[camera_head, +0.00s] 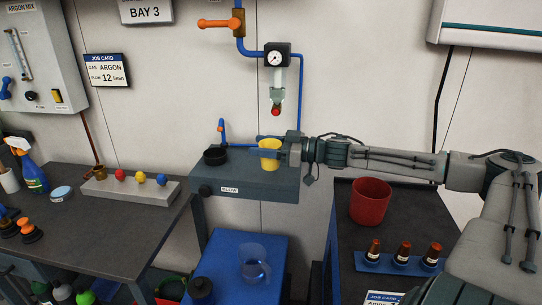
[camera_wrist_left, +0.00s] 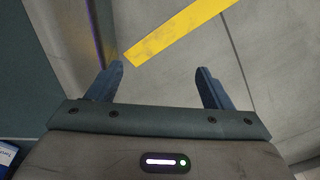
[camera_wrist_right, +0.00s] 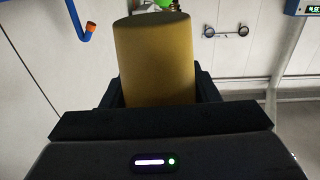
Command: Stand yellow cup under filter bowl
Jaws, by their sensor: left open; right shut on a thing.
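The yellow cup (camera_head: 269,161) is upright at the grey bench top (camera_head: 240,178) marked BLOW, below the filter bowl (camera_head: 277,97). My right gripper (camera_head: 279,150) is shut on it from the right. I cannot tell whether the cup's base touches the bench. The filter bowl hangs under a gauge, with a red piece at its lower end and a clear gap above the cup. In the right wrist view the cup (camera_wrist_right: 155,62) fills the jaws, with a bit of green behind its top. My left gripper (camera_wrist_left: 160,85) is open and empty above floor with a yellow stripe.
A black ring-like dish (camera_head: 215,156) and a blue pipe (camera_head: 222,132) stand left of the cup. A red bucket (camera_head: 370,203) and several small bottles stand on the right bench. A blue surface (camera_head: 220,258) with a clear jug (camera_head: 254,266) lies below.

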